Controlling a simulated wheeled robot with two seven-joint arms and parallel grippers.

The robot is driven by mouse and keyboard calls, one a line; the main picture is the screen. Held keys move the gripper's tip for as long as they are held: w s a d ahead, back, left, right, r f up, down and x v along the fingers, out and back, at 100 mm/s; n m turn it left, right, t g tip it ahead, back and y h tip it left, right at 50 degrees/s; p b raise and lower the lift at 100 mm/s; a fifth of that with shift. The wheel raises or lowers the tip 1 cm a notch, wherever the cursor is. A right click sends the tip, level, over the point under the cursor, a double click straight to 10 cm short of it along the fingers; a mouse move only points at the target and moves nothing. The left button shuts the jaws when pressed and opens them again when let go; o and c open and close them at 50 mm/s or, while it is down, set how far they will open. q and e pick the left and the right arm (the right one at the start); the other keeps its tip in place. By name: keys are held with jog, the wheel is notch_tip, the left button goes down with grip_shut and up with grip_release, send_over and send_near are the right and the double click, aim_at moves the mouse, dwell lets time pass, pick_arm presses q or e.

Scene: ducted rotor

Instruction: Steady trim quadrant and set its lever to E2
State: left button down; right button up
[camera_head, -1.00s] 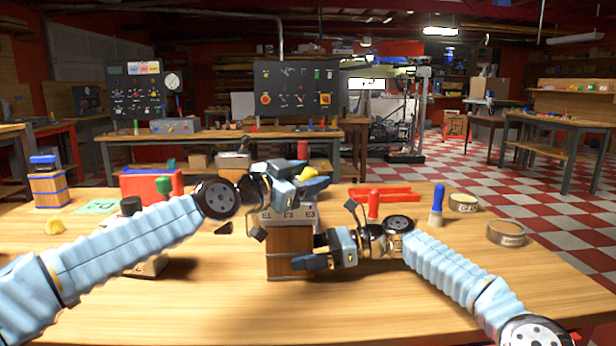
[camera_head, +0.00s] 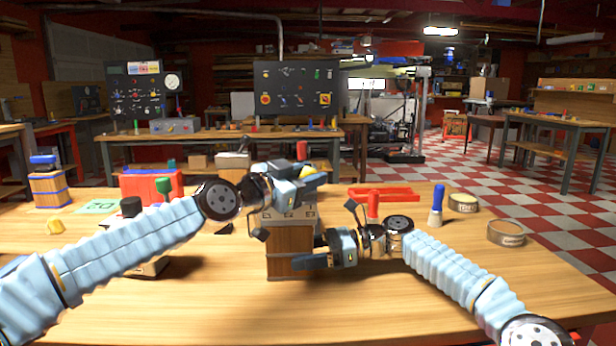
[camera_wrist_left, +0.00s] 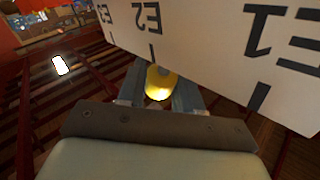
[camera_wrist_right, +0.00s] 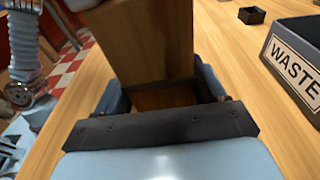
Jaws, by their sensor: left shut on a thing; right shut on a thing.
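The trim quadrant (camera_head: 290,250) is a wooden block with a pale, lettered top, standing on the table in front of me. In the left wrist view, its pale scale plate (camera_wrist_left: 210,50) carries E1 at right and E2 left of centre. The lever's yellow knob (camera_wrist_left: 161,82) is between the fingers of my left gripper (camera_wrist_left: 160,95), which is shut on it. The knob sits close to the E2 tick, roughly in line with it. My right gripper (camera_wrist_right: 162,95) is shut on the quadrant's wooden body (camera_wrist_right: 150,45), low on its right side in the head view.
A red tray (camera_head: 385,194), a red-handled tool (camera_head: 373,205), a blue-handled tool (camera_head: 437,205) and round tins (camera_head: 506,234) are at right. A red box (camera_head: 150,186) and a blue-banded wooden block (camera_head: 48,188) are at left. The right wrist view shows a WASTE bin (camera_wrist_right: 295,65).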

pick_arm(q)
jog(key=a+n+t, duration=0.1)
jog(key=a+n+t+h, duration=0.1)
jog(key=n, duration=0.1)
jog(key=a+n+t, duration=0.1)
jog(key=a, duration=0.1)
jog(key=shift+a+r+h, duration=0.1)
jog(key=shift+r+h, duration=0.3)
jog(key=c, duration=0.8)
grip_release()
jog(key=shift+s, duration=0.1)
jog(key=v, duration=1.1)
jog(key=shift+s+a+f, duration=0.2)
jog(key=shift+s+f, duration=0.1)
jog(key=shift+f, duration=0.05)
pick_arm(e)
jog(key=o, duration=1.1)
jog(key=shift+c, duration=0.2)
